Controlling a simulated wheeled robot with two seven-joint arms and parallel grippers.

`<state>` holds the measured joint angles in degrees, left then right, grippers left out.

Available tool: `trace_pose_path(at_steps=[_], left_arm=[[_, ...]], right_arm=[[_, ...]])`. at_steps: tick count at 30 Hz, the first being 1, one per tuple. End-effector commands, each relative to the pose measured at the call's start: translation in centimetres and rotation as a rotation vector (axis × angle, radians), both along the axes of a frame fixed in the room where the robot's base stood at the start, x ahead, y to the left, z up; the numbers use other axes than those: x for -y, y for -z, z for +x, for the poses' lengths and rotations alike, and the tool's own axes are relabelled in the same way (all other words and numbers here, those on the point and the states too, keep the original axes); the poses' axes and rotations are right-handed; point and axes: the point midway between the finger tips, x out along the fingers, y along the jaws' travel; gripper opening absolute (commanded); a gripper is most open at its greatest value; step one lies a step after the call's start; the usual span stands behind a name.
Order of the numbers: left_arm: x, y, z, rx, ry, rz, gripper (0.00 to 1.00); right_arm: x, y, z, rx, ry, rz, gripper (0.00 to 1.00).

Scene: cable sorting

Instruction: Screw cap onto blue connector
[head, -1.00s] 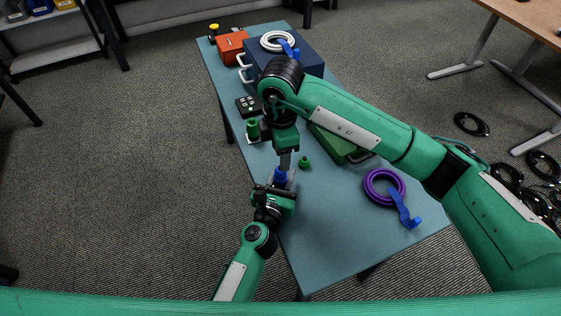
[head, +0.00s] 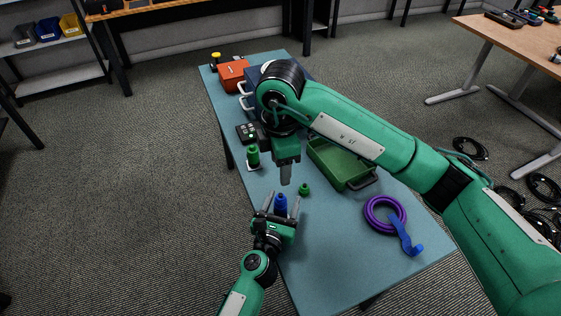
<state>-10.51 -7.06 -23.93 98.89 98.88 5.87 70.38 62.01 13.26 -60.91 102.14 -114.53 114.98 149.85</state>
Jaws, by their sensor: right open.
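The blue connector (head: 281,205) stands upright near the table's left edge, with a narrower top part; I cannot tell whether that part is a cap. My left gripper (head: 281,203) is at the connector, one finger on each side, with gaps showing between fingers and connector. It looks open. My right gripper (head: 286,181) points down just above and behind the connector, open, seen edge-on, with nothing visible in it. A small green cap-like piece (head: 304,189) lies on the table to the right. A green connector (head: 253,156) stands on a white base farther back.
A purple cable coil (head: 371,218) with a blue strap lies on the teal table (head: 335,265) at right. A green bin (head: 340,166) sits partly under my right arm. A black button box (head: 247,134), an orange box (head: 233,74) and a blue case stand farther back.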

Motion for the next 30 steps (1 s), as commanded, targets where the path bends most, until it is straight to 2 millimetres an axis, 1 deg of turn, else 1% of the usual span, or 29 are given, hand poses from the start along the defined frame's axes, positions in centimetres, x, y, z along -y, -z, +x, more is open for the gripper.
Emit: trace_pose_path(at_steps=[5, 8, 11, 16, 24, 30], left_arm=[[-0.1, 0.1, -0.3, -0.001, 0.000, 0.000, 0.56], [-0.3, 0.1, -1.2, -0.001, 0.000, -0.001, 0.56], [-0.8, 0.2, -2.6, -0.002, 0.000, -0.001, 0.56], [-1.7, 0.3, -5.8, -0.003, 0.001, 0.001, 0.56], [-3.1, 0.4, -10.4, -0.002, 0.000, 0.000, 0.56], [-3.7, 0.3, -12.5, -0.001, 0.001, 0.000, 0.56]], right_arm=[[0.0, 0.1, 0.0, 0.000, 0.000, 0.000, 0.53], [0.0, 0.2, 0.0, 0.000, 0.000, 0.000, 0.53], [0.0, 0.4, 0.0, 0.000, 0.000, 0.000, 0.53], [0.0, 1.1, 0.0, 0.000, 0.000, 0.000, 0.53], [0.0, 2.7, 0.0, 0.000, 0.000, 0.000, 0.53], [0.0, 3.5, 0.0, 0.000, 0.000, 0.000, 0.53]])
